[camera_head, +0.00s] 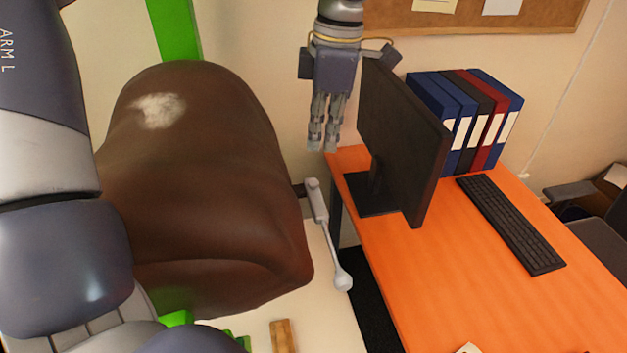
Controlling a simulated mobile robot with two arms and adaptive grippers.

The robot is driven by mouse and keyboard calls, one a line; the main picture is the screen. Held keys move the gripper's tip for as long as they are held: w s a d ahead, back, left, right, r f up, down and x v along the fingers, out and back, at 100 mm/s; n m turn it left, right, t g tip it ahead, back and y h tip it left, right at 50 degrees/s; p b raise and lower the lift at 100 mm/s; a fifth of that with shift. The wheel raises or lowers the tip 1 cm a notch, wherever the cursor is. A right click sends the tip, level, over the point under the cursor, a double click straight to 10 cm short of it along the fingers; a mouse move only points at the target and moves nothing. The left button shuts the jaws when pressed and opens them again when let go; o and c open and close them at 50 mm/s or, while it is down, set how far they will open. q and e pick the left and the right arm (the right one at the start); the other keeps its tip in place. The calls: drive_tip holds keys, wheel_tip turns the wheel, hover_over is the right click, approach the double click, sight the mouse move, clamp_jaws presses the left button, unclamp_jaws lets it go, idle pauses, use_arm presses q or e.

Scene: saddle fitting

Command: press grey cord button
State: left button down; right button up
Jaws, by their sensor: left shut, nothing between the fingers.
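My left gripper (323,145) hangs fingers down at the top middle. Its fingers are close together, shut and empty, left of the monitor and right of the brown form. A slim grey piece (317,201) with a thin stem and a rounded pale end (343,281) lies below it, beside the form's right edge and apart from the fingers. I cannot tell whether this is the grey cord button. A thin pale line (571,80) like a cord runs down the wall at the right and ends in a small pale tip. My right gripper is not in view.
The brown rounded form (205,190), with a white patch, fills the left middle. The orange desk (440,285) holds a black monitor (400,140), a keyboard (510,222) and several binders (465,115). An office chair (605,235) stands at the right.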

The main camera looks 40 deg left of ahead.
sight(317, 182)
use_arm(q)
drive_tip(key=f+b, duration=0.1)
drive_tip(key=f, duration=0.1)
drive_tip(key=f+b, duration=0.1)
drive_tip(key=f, duration=0.1)
drive_tip(key=f+b, duration=0.2)
drive_tip(key=shift+s+a, duration=0.15)
drive_tip(key=shift+a, duration=0.1)
drive_tip(key=shift+f, duration=0.35)
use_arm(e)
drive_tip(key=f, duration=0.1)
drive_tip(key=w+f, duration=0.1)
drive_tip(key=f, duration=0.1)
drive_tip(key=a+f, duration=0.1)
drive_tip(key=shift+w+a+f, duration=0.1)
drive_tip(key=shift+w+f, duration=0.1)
use_arm(q)
drive_tip(key=shift+r, duration=0.1)
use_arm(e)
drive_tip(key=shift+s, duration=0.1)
